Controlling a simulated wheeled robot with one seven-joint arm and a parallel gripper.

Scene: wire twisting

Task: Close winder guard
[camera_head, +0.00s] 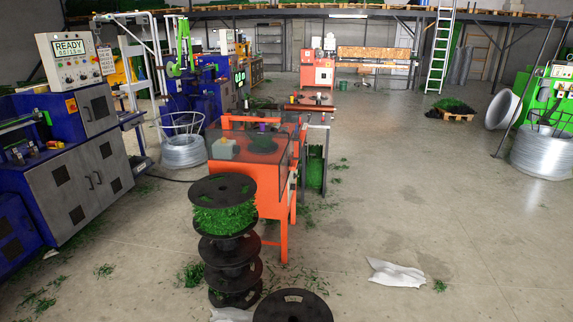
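An orange machine (277,200), likely the winder, stands at the centre-left on orange legs. A see-through, smoky guard (272,146) shows at its top, over a grey box (224,147), a small purple part and a dark round part with green on it. I cannot tell for certain whether the guard is fully down or partly raised. My gripper and arm are not in view.
Black spools (228,250), the top one wound with green, stack in front of the winder. Another black disc (293,306) is at the bottom edge. A blue-grey machine (70,165) stands left. A white sheet (396,275) lies on open floor at right.

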